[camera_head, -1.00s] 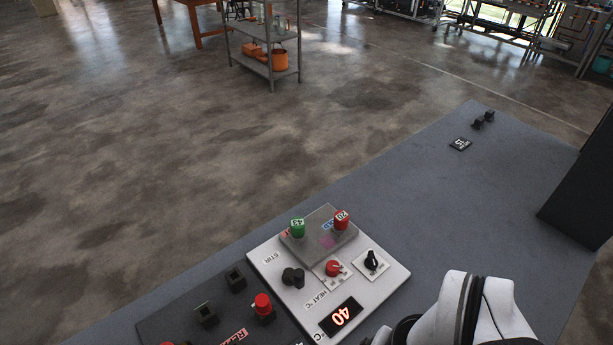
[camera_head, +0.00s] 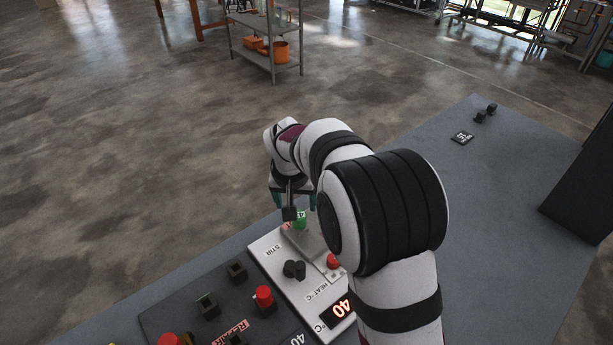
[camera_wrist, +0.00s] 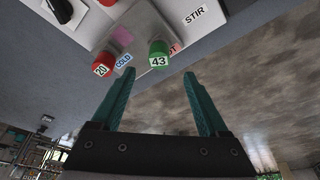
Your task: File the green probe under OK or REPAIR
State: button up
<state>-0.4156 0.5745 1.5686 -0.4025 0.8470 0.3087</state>
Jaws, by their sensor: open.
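The green probe (camera_head: 300,222), labelled 43, stands on the grey block on the white heater unit (camera_head: 268,250). In the wrist view the green probe (camera_wrist: 158,50) is by the partly covered HOT label. A red probe (camera_wrist: 103,62) labelled 20 is by the COLD label; my arm hides it in the head view. My gripper (camera_head: 295,203) is above the green probe. In the wrist view my gripper (camera_wrist: 159,76) is open, its teal fingers spread, with the probe just beyond the tips. The REPAIR label (camera_head: 230,333) is on the dark board; no OK label is visible.
The dark board (camera_head: 175,312) holds empty black sockets (camera_head: 237,271) and red probes (camera_head: 264,296). The heater's display (camera_head: 340,308) reads 40. The grey bench top between is clear.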

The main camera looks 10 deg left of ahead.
aim_at(299, 216)
jog(key=x, duration=0.9)
jog(key=shift+w+d+f, duration=0.1)
jog(key=shift+f, duration=0.25)
grip_shut()
dwell(1.0)
